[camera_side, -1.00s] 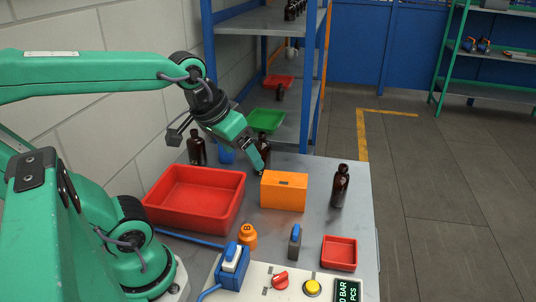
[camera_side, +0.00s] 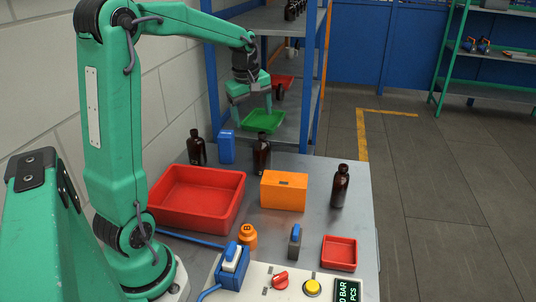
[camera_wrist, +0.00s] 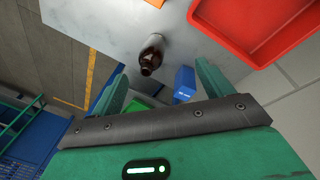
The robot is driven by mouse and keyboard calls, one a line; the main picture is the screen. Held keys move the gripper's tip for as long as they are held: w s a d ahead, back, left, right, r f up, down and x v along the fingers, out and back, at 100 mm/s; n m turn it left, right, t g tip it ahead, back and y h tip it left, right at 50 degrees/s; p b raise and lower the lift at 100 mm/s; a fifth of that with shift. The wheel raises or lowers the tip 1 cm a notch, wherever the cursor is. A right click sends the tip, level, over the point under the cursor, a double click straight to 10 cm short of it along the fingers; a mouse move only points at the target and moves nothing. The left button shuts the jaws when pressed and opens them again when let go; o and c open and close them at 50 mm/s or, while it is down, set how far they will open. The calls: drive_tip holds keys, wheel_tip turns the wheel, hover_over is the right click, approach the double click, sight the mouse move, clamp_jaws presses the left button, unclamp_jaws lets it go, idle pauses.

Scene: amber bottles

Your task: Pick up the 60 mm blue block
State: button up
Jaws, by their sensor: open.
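The blue block (camera_side: 227,147) stands upright at the back of the table, between two amber bottles. In the wrist view the blue block (camera_wrist: 185,82) shows between my fingers, nearer the right one. One amber bottle (camera_side: 262,153) stands to its right and also shows in the wrist view (camera_wrist: 152,52). The other bottle (camera_side: 196,149) stands to its left. My gripper (camera_side: 252,114) is open and empty, fingers pointing down, raised above the back of the table. In the wrist view the gripper (camera_wrist: 160,86) shows both fingers apart, with nothing between them in contact.
A large red tray (camera_side: 238,196) and an orange block (camera_side: 284,190) stand in front of the blue block. A third amber bottle (camera_side: 340,187) stands at the right. A shelf with a green bin (camera_side: 264,121) is behind the table. A control panel (camera_side: 257,279) lies at the front.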

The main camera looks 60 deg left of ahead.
sight(226, 133)
drive_tip(key=a+f+n, duration=0.3)
drive_tip(key=a+f, duration=0.1)
drive_tip(key=a, duration=0.2)
drive_tip(key=a+f+n+g, duration=0.1)
drive_tip(key=a+f+n, duration=0.3)
drive_tip(key=a, duration=0.2)
drive_tip(key=a+f+n+g+h, duration=0.1)
drive_tip(key=a+f+n, duration=0.3)
drive_tip(key=a, duration=0.2)
drive_tip(key=shift+s+a+f, duration=0.1)
drive_tip(key=shift+a+f, duration=0.05)
drive_tip(key=shift+a, duration=0.2)
drive_tip(key=shift+f, duration=1.3)
drive_tip(key=shift+f, duration=2.6)
drive_tip(key=c, duration=1.2)
